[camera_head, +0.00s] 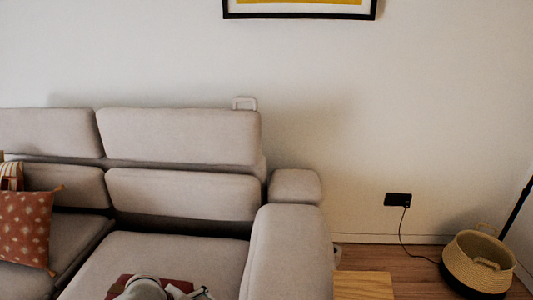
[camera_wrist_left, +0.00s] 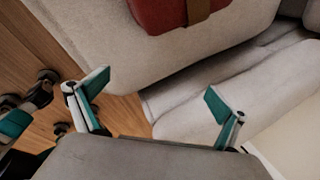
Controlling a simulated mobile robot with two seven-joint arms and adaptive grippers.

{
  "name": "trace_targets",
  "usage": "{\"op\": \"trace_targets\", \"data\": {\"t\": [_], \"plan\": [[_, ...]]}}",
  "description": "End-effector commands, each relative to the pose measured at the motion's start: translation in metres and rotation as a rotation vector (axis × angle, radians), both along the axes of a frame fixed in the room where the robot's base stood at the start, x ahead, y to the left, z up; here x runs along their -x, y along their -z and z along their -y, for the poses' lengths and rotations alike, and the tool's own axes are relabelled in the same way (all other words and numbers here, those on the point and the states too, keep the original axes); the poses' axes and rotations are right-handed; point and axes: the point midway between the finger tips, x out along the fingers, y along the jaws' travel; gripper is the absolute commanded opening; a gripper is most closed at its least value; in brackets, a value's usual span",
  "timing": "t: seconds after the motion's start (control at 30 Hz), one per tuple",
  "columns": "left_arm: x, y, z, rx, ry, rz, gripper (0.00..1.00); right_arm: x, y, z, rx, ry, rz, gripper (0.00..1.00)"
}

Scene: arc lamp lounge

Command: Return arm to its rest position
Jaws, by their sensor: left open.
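My left gripper (camera_wrist_left: 156,92) is open, with its two teal-padded fingers spread wide and nothing between them in the left wrist view. In the head view, part of my left arm and gripper shows at the bottom edge, over the seat of the grey sofa (camera_head: 185,258). A red item (camera_head: 118,284) lies on that seat, partly hidden behind my arm. In the left wrist view the red item (camera_wrist_left: 158,14) has a brown strap and lies beyond the fingers, apart from them.
The sofa's armrest (camera_head: 290,255) stands right of the seat. A patterned rust cushion (camera_head: 25,226) leans at the left. A wooden surface (camera_head: 362,285) is right of the armrest. A woven basket (camera_head: 480,262) and a cable from a black wall socket (camera_head: 398,199) are farther right.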

Motion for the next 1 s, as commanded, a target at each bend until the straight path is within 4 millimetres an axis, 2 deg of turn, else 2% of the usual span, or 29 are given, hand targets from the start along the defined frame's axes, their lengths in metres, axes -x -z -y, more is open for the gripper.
{"op": "trace_targets", "data": {"t": [0.03,0.2,0.43,0.57,0.8,1.0], "plan": [[0.014,0.001,0.014,0.054,-0.081,0.003,1.0,-0.001,-0.008,-0.001,-0.005,0.003,0.006,0.26],[0.055,0.011,0.043,0.24,-0.389,0.01,1.0,0.001,-0.013,-0.002,-0.015,0.009,0.001,0.26],[0.113,0.005,0.058,0.503,-0.799,0.009,1.0,0.001,-0.022,-0.002,-0.02,0.011,-0.001,0.26],[0.149,-0.006,0.053,0.651,-1.021,0.008,1.0,0.003,-0.025,-0.002,-0.022,0.013,-0.009,0.26],[0.212,-0.035,0.029,0.89,-1.349,0.015,1.0,0.016,-0.024,-0.002,-0.028,0.016,-0.036,0.26],[0.239,-0.049,0.015,0.988,-1.467,0.021,1.0,0.019,-0.023,-0.002,-0.031,0.018,-0.045,0.26]]}}
